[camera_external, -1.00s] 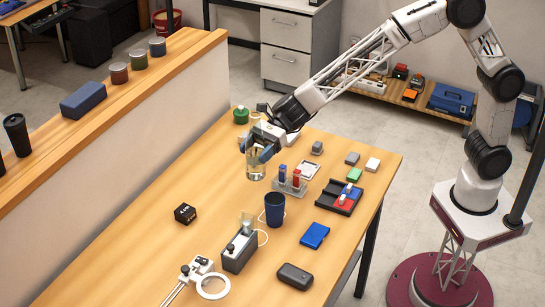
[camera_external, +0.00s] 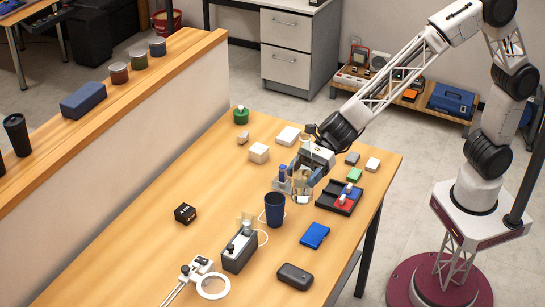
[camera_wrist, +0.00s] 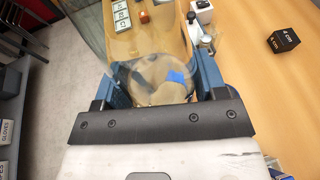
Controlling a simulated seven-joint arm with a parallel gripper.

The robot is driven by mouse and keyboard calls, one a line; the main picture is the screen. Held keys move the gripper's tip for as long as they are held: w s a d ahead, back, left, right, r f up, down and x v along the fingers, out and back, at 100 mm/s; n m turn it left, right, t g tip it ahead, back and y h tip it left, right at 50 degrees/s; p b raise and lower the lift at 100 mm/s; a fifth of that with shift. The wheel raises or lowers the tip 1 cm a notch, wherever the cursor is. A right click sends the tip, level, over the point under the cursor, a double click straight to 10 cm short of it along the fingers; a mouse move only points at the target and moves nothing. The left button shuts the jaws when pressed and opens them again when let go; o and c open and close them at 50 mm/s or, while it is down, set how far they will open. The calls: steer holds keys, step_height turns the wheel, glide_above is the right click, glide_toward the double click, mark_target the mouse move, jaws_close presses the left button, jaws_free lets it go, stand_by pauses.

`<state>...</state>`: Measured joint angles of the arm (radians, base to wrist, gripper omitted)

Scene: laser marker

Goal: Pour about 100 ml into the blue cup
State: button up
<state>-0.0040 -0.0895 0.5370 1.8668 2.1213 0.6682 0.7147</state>
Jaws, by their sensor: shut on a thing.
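The blue cup (camera_external: 275,210) stands upright and open-topped on the wooden table in the external view. My gripper (camera_external: 304,178) is shut on a clear glass beaker (camera_external: 302,191), holding it just behind and to the right of the cup, apart from it. The beaker looks close to upright. In the wrist view the beaker (camera_wrist: 150,72) sits between the two blue fingers of my gripper (camera_wrist: 158,78), and a blue patch shows through its glass. I cannot tell how much liquid it holds.
A grey device (camera_external: 239,252) with a glass stands left of the cup. A blue box (camera_external: 314,235) and a dark case (camera_external: 295,276) lie in front. The left table area is fairly clear.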

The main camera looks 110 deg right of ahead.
steer(key=shift+s+a+f, duration=0.15)
steer(key=shift+s+a, duration=0.15)
step_height(320, 180, down, 12)
steer(key=shift+m, duration=0.3)
stand_by(0.4)
